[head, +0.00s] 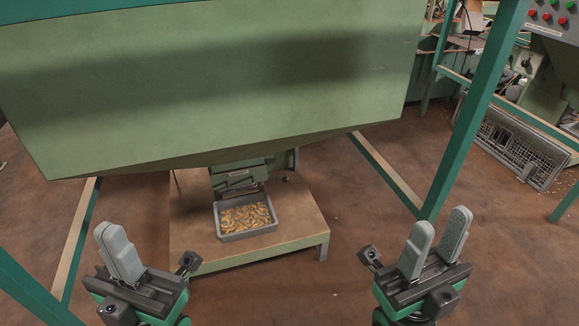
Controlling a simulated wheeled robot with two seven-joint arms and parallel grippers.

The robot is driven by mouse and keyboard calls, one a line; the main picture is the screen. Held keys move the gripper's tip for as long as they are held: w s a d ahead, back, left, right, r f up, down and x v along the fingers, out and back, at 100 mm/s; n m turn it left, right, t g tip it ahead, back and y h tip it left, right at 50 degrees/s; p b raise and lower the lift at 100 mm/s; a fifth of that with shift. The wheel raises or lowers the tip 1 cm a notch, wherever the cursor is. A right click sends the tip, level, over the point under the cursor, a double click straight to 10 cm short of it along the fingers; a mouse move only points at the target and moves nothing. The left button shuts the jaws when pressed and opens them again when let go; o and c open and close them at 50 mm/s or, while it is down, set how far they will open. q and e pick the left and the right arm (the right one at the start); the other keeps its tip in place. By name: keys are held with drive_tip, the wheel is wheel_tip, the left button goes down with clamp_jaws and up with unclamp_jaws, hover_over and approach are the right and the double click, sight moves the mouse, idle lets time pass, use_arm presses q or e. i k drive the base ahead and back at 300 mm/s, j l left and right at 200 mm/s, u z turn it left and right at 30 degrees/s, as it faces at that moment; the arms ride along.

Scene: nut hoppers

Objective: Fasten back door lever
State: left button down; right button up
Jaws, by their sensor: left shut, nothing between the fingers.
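A large green hopper (220,80) fills the upper middle of the head view. Below it sits a green outlet (236,178) with slanted dark parts on its front. A small dark knob-like end (287,179) shows just right of the outlet; I cannot tell if it is the back door lever. The back of the outlet is hidden. My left gripper (112,232) is at the lower left, pointing up, shut and empty, apart from the hopper. My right gripper (437,226) is at the lower right, its fingers apart with nothing between them.
A grey tray (248,235) of nuts stands under the outlet on a low wooden platform (300,225). Green frame posts (473,115) rise at the right and lower left. A grated metal panel (510,143) lies far right.

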sight(285, 179)
drive_tip(key=l, duration=0.65)
drive_tip(key=i+l, duration=0.15)
drive_tip(key=l, duration=1.1)
drive_tip(key=i+l+z, duration=0.1)
drive_tip(key=l, duration=0.5)
drive_tip(key=i+l, duration=0.1)
drive_tip(key=i, duration=0.9)
